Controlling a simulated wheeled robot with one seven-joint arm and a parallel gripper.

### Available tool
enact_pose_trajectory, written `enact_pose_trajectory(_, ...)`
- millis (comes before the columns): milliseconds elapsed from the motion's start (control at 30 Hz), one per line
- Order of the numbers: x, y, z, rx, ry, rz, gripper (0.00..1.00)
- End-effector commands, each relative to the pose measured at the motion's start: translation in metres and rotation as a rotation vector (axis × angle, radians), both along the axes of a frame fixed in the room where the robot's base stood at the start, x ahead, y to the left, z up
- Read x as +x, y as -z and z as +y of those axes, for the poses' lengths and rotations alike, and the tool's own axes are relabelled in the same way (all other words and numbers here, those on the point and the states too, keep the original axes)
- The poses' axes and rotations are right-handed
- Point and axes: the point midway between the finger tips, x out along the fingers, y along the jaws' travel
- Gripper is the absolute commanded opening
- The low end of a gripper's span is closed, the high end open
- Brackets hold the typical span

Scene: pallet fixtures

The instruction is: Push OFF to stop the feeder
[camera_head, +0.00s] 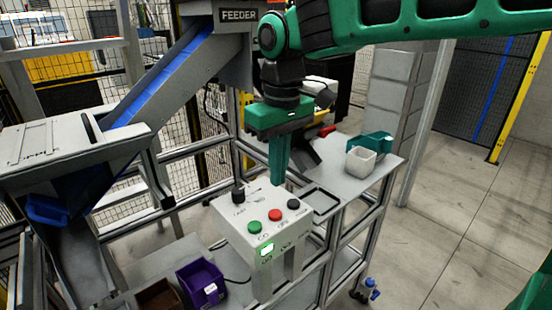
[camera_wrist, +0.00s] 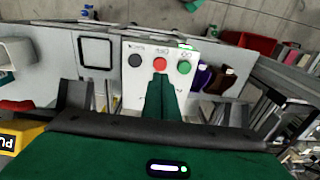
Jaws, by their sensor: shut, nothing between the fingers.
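The white control box (camera_head: 243,228) has a green button (camera_head: 255,227), a red button (camera_head: 275,215) and a black button (camera_head: 293,204) in a row, plus a black knob (camera_head: 238,195) at its back left. Small labels sit by the buttons; I cannot read them surely. A light on the front glows green (camera_head: 267,249). My gripper (camera_head: 279,183) is shut and empty, pointing down over the back of the box, apart from the red button. In the wrist view its fingertips (camera_wrist: 160,79) line up with the red button (camera_wrist: 159,64), between the black (camera_wrist: 135,60) and green (camera_wrist: 184,67) buttons.
The feeder (camera_head: 238,15) with its blue sloped belt (camera_head: 165,72) stands behind left. A black-rimmed tray (camera_head: 321,201) lies right of the box. A purple bin (camera_head: 201,285) is low at front left.

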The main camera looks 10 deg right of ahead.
Motion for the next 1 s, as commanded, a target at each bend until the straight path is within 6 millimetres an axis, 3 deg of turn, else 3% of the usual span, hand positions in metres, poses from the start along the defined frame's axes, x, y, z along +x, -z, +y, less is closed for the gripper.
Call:
enact_pose_trajectory(200, 0.001, 0.042, 0.001, -0.001, -0.001, 0.003, 0.0)
enact_pose_trajectory(433, 0.002, 0.072, 0.002, -0.001, -0.001, 0.001, 0.0)
enact_pose_trajectory(600, 0.003, 0.082, 0.003, 0.0, -0.002, 0.0, 0.0)
enact_pose_trajectory(1000, 0.003, 0.086, 0.003, 0.0, -0.001, 0.0, 0.0)
